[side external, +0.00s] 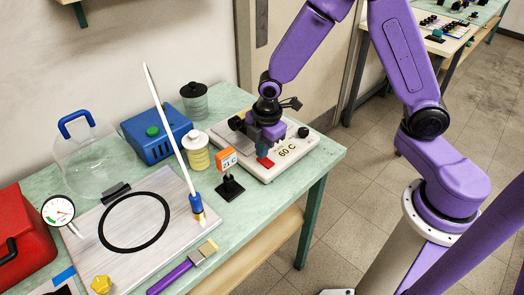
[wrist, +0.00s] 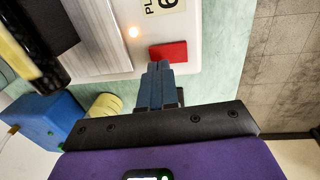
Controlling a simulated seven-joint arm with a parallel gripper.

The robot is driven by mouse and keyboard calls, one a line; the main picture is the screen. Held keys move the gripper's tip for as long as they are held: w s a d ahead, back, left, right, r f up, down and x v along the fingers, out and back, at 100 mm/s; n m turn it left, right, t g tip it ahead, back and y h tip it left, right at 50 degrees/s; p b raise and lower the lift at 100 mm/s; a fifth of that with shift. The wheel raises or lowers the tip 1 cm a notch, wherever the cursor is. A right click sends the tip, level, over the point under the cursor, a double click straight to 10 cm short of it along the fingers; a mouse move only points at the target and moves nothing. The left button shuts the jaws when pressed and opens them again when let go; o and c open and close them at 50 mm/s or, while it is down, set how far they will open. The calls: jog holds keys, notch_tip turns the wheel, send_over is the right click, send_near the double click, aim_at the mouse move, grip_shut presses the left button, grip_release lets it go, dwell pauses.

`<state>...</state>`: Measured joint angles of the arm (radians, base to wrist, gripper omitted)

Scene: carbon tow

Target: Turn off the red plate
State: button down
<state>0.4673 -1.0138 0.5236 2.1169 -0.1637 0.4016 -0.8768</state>
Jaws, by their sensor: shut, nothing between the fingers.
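A white hot plate unit (side external: 284,168) with a grey top and a label reading "60 C" sits at the right end of the green bench. My gripper (side external: 262,152) is over the unit, pointing down, just behind the red pad in the side view. In the wrist view its shut, empty fingers (wrist: 160,68) end right beside the pad's edge; I cannot tell whether they touch it.
A small orange-and-white display on a black stand (side external: 227,160) stands close left of the unit. A cream jar (side external: 195,155), blue box (side external: 160,138) and grey board with a black ring (side external: 95,265) lie farther left.

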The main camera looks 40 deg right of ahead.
aim_at(270, 167)
jog(key=shift+w+f, duration=0.1)
jog(key=shift+f, duration=0.55)
jog(key=shift+f, duration=0.15)
jog(key=shift+s, duration=0.75)
jog(key=shift+r, duration=0.2)
notch_tip(270, 167, up, 14)
jog(key=s, duration=0.1)
jog(key=shift+s, duration=0.35)
jog(key=shift+f, duration=0.1)
dwell(0.3)
